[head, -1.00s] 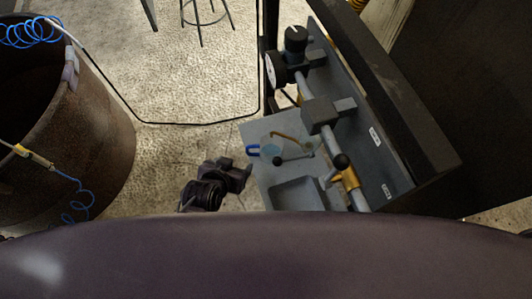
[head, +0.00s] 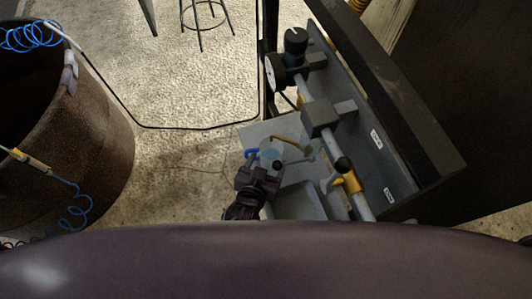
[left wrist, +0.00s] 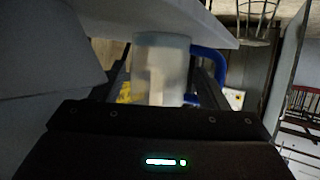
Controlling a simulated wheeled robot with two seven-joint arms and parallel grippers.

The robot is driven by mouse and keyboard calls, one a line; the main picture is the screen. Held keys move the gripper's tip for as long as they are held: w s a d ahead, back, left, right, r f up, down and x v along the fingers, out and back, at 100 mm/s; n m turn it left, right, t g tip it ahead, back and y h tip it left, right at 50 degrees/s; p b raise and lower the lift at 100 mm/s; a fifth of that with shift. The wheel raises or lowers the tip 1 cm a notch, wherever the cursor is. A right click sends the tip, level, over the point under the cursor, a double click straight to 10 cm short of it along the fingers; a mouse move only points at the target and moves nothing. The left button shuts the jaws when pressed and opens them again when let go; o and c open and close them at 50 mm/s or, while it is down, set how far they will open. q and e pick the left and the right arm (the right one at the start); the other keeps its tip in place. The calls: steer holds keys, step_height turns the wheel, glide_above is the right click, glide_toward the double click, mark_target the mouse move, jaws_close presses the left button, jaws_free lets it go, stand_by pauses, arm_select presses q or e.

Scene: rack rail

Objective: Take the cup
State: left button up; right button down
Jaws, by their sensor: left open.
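The cup (head: 268,155) is pale, translucent and bluish, with a blue handle on its left side in the head view. It is at the grey panel below the pipework. My left gripper (head: 262,170) is at the cup's near side. In the left wrist view the cup (left wrist: 160,60) shows between the two dark fingers of my open left gripper (left wrist: 165,82), with the blue handle (left wrist: 210,62) at the right. Whether the fingers touch the cup I cannot tell. My right gripper is not in view.
A grey rack rail with a pipe (head: 333,140), valves and a gauge (head: 272,72) stands just right of the cup. A yellow curved part (head: 290,141) is close to it. A rusty barrel (head: 95,150) with blue coiled hoses is at the left. Bare floor lies between.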

mark_target(267, 163)
arm_select(q)
steer(key=x, duration=0.3)
steer(key=shift+w+d+f, duration=0.1)
steer(key=shift+w+f, duration=0.1)
steer(key=shift+w, duration=0.1)
steer(key=c, duration=0.9)
steer(key=shift+o, duration=0.2)
steer(key=shift+r, duration=0.15)
